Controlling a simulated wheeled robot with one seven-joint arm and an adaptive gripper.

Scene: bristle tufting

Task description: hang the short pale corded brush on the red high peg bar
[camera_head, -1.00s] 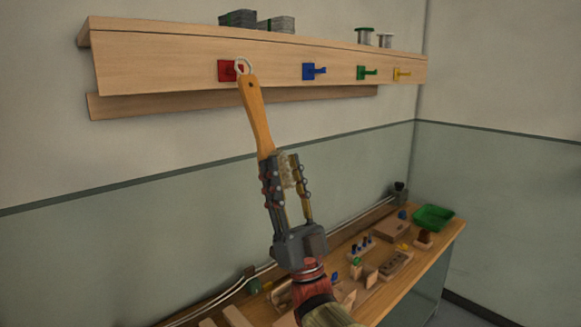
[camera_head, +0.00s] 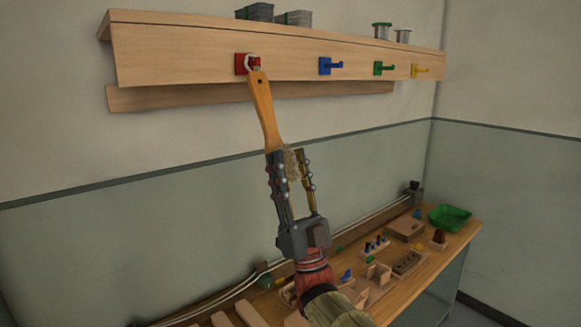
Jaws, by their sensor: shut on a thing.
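The short pale corded brush (camera_head: 264,108) has a tan wooden handle that points up, slightly tilted to the left. Its cord loop (camera_head: 250,62) at the handle's top overlaps the red peg (camera_head: 242,64) on the high wooden bar (camera_head: 290,58). I cannot tell whether the loop is around the peg or in front of it. My gripper (camera_head: 291,162) is shut on the brush near its bristle end, below the bar. The bristles are partly hidden by the fingers.
Blue (camera_head: 330,66), green (camera_head: 384,68) and yellow (camera_head: 420,71) pegs stand to the right on the same bar. Below, a workbench (camera_head: 436,262) carries wooden blocks, small parts and a green tray (camera_head: 450,217). The wall between bar and bench is clear.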

